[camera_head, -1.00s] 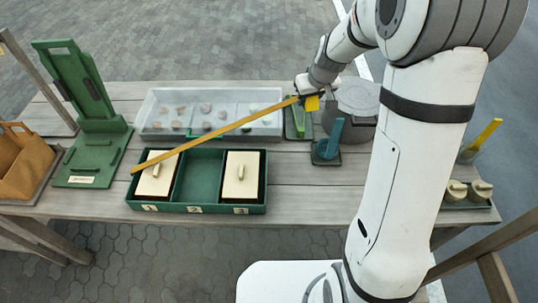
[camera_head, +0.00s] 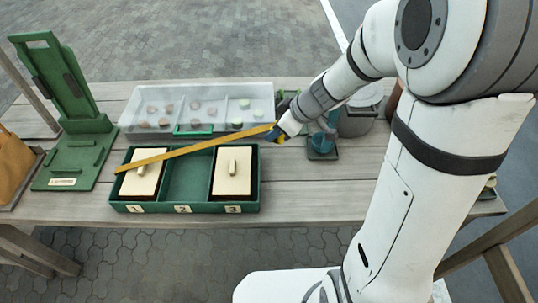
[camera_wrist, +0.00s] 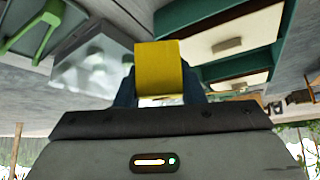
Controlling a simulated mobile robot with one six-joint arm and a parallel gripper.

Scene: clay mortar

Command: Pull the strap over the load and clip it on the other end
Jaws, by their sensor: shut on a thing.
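A long yellow strap (camera_head: 200,147) runs from the left rim of a green box (camera_head: 185,208), over compartment 1, up and right to my gripper (camera_head: 277,133). My gripper is shut on the strap's yellow end (camera_wrist: 160,70), behind the box's right back corner. The green box has compartments numbered 1, 2 and 3. A cream block with a handle (camera_head: 139,182) fills compartment 1, and another (camera_head: 232,172) fills compartment 3. Compartment 2 is empty. I cannot make out a clip on either end of the strap.
A clear tray (camera_head: 150,97) with several small pieces stands behind the box. A teal stand (camera_head: 322,150) is right of my gripper, with a grey round container (camera_head: 357,122) behind it. A tall green stand (camera_head: 75,130) is at the left.

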